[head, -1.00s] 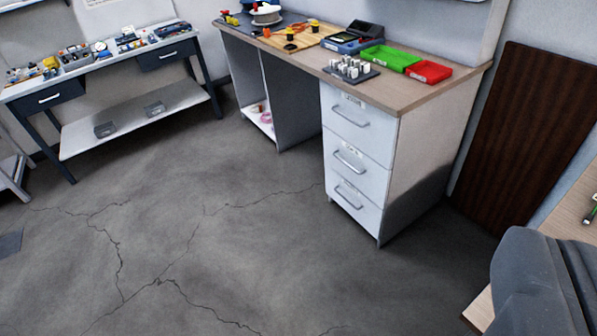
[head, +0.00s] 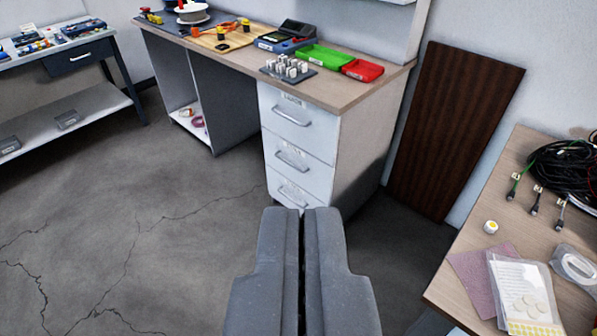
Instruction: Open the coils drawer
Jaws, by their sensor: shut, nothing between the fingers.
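A white drawer cabinet (head: 350,165) stands under the right end of a wood-topped desk. It has three stacked drawers with metal bar handles, all closed: the top drawer (head: 285,126), the middle drawer (head: 315,167) and the bottom drawer (head: 276,183). Small labels sit above the handles, too small to read, so I cannot tell which is the coils drawer. My gripper (head: 307,212) is shut and empty. It is apart from the cabinet, in front of it, and in the picture its tips overlap the foot of the bottom drawer.
On the desk are a green tray (head: 319,57), a red tray (head: 362,70) and a holder with white cylinders (head: 288,69). A dark wooden panel (head: 455,135) leans on the wall. A table (head: 470,215) with cables stands at right. The floor (head: 150,220) at left is clear.

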